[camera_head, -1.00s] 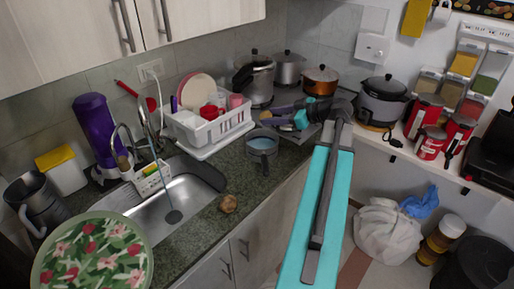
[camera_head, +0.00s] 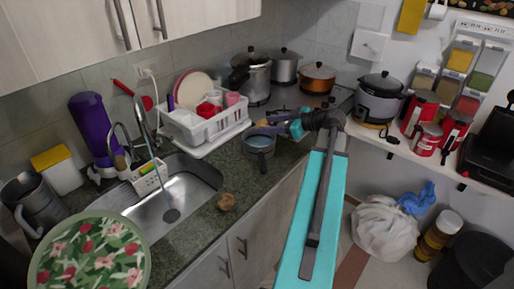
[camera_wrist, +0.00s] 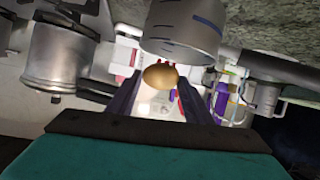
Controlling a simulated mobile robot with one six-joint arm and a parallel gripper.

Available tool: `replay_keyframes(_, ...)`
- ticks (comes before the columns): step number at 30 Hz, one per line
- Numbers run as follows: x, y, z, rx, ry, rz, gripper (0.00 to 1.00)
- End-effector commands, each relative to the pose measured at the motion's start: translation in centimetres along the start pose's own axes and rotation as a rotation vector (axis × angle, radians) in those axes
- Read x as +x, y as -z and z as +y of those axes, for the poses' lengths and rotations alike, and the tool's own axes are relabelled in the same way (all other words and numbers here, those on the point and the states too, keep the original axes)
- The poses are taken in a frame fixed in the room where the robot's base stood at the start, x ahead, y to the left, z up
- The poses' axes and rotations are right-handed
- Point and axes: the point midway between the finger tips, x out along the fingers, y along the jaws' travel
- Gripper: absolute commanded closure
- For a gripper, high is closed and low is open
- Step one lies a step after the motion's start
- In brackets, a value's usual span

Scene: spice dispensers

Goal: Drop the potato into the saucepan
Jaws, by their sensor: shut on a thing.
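A yellow-brown potato (camera_wrist: 160,75) sits between the two fingertips of my gripper (camera_wrist: 155,82) in the wrist view, and my gripper is shut on it. In the head view the potato (camera_head: 262,123) shows small at the tip of my gripper (camera_head: 267,125). It appears above the far rim of the grey saucepan (camera_head: 259,147); the exact height and overlap cannot be told. The saucepan stands on the counter with its handle toward the front. A grey round vessel, apparently the saucepan (camera_wrist: 182,35), is close beside the potato in the wrist view.
A brown round object (camera_head: 226,202) lies on the counter by the sink (camera_head: 150,212). A white dish rack (camera_head: 207,132) stands left of the saucepan. A pressure cooker (camera_head: 252,80) and an orange pot (camera_head: 318,79) stand behind. A rice cooker (camera_head: 379,102) is right.

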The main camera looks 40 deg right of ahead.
Motion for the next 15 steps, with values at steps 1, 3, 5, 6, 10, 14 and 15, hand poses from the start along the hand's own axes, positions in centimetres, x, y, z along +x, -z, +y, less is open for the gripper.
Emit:
replay_keyframes(1,0.14,-0.37,-0.05,0.001,0.000,0.000,0.77)
replay_keyframes(3,0.29,-0.73,-0.09,0.001,0.000,0.000,0.77)
replay_keyframes(5,0.37,-0.94,-0.11,0.000,0.000,0.001,0.77)
replay_keyframes(6,0.41,-1.03,-0.12,0.000,0.000,0.001,0.77)
replay_keyframes(10,0.46,-1.18,-0.13,0.000,-0.001,0.001,0.77)
replay_keyframes(14,0.45,-1.19,-0.12,0.000,-0.001,0.001,0.77)
replay_keyframes(15,0.45,-1.19,-0.12,0.000,-0.001,0.001,0.77)
